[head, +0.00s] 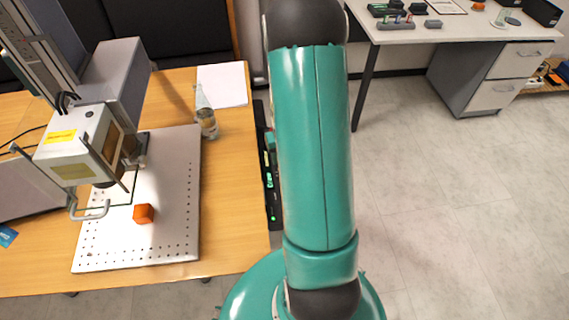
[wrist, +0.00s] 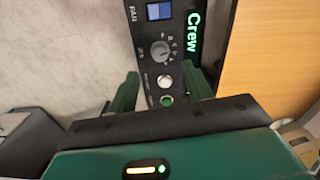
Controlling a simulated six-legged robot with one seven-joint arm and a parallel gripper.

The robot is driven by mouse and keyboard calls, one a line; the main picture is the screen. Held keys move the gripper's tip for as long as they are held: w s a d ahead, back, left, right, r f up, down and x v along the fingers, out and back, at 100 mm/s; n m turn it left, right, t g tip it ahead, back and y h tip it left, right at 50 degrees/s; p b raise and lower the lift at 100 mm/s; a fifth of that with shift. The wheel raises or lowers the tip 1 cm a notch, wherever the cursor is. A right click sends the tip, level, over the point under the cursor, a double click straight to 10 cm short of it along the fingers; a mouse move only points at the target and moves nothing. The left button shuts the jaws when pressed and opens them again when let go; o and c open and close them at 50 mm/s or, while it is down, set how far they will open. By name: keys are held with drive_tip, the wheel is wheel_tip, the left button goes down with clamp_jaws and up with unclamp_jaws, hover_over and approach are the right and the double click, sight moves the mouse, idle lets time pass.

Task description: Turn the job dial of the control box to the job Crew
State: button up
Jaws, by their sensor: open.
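The control box (wrist: 178,63) is a dark panel in the wrist view, and its lit green display (wrist: 194,34) reads "Crew". The job dial (wrist: 160,50) is a round grey knob with small letters around it. My gripper (wrist: 161,70) is open, with one green finger on each side of the panel, its tips slightly below the dial in the picture. No contact with the dial shows. In the head view, the control box (head: 267,172) is a dark strip at the table's right edge, partly hidden by my arm. My gripper does not show there.
A blue switch (wrist: 159,11), a silver button (wrist: 165,81) and a green button (wrist: 167,100) share the panel. On the wooden table (head: 232,180) are the laser marker (head: 80,148), an orange cube (head: 144,213) on a perforated plate (head: 175,190), and a bottle (head: 206,118).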

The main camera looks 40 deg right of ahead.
wheel_tip(320, 180, up, 7)
drive_tip(key=shift+r, duration=0.15)
idle(0.4)
drive_tip(key=a+r+n+t, duration=0.3)
drive_tip(key=a+r, duration=1.2)
drive_tip(key=r, duration=0.2)
drive_tip(key=s+a+r+n+t, duration=0.2)
drive_tip(key=s+a+r, duration=0.7)
drive_tip(key=s+a, duration=0.1)
drive_tip(key=shift+s+a+r+t, duration=0.15)
drive_tip(key=shift+s+a+t, duration=0.2)
drive_tip(key=shift+a, duration=0.55)
